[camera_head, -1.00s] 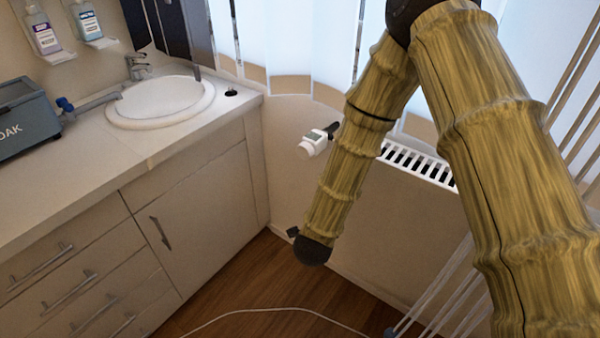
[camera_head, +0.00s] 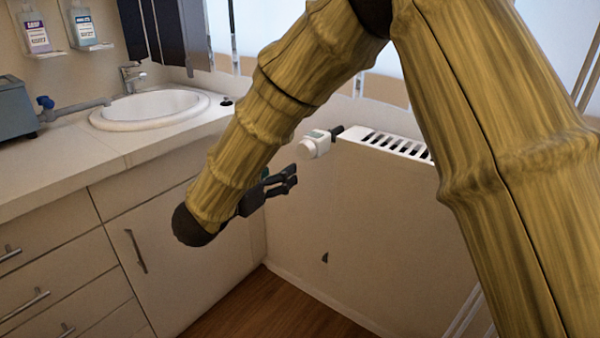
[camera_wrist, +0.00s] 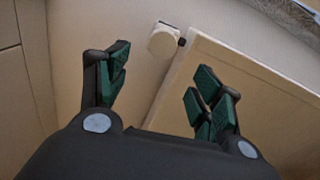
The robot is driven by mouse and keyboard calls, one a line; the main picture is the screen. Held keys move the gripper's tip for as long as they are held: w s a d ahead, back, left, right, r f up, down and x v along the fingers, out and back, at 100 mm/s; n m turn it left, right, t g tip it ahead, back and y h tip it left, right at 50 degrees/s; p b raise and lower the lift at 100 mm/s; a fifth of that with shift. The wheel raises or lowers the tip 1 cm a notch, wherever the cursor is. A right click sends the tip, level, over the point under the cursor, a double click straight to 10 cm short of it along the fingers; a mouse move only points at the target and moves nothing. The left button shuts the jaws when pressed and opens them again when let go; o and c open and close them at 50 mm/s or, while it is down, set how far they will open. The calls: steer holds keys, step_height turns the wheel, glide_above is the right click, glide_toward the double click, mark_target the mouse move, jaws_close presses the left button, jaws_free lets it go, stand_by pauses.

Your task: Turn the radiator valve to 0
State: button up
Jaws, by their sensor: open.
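The white radiator valve (camera_head: 313,146) sticks out from the top left corner of the radiator (camera_head: 385,200). Its dial reading is too small to make out. My gripper (camera_head: 287,178) is just below and to the left of the valve in the head view, apart from it. In the wrist view, my gripper (camera_wrist: 160,95) has its green-padded fingers spread wide with nothing between them. The valve (camera_wrist: 164,41) shows there beyond the fingertips, near the top middle, with its round end facing the camera. The radiator's edge (camera_wrist: 205,50) runs down behind the right finger.
A counter with drawers (camera_head: 60,190) and a white sink (camera_head: 150,108) stands to the left of my arm. Soap bottles (camera_head: 35,32) hang on the wall. Pale rails stand near the right edge. Wooden floor (camera_head: 270,305) shows below.

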mark_target(303, 153)
steer(key=shift+m, duration=0.6)
steer(key=x, duration=0.3)
steer(key=b+x, duration=0.1)
steer(key=x, duration=0.6)
steer(key=shift+r+b, duration=0.35)
steer(key=shift+b, duration=0.05)
steer(key=shift+c, duration=0.2)
steer(key=c, duration=1)
